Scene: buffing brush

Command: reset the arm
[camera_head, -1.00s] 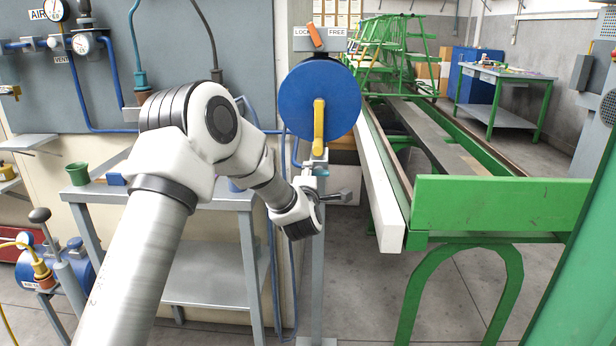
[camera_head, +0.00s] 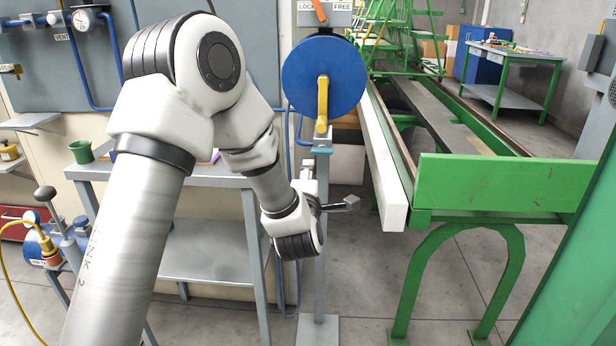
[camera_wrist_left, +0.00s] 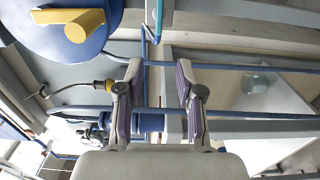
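My left arm comes in from the left in the head view, with its elbow raised and its forearm bent down to the right. My left gripper (camera_head: 338,204) is below the blue wheel (camera_head: 322,88) with its yellow handle (camera_head: 322,105), in front of the grey post. In the left wrist view, the gripper (camera_wrist_left: 158,95) has its two fingers apart with nothing held between them. The blue wheel (camera_wrist_left: 55,25) and yellow handle (camera_wrist_left: 82,24) show at the upper left there, apart from the fingers. My right gripper is in neither view.
A grey table (camera_head: 205,175) with a green cup (camera_head: 81,151) stands behind my left arm. A green frame (camera_head: 500,185) and a white beam (camera_head: 385,165) are to the right. Gauges and blue pipes line the wall. Some floor is open around the grey post.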

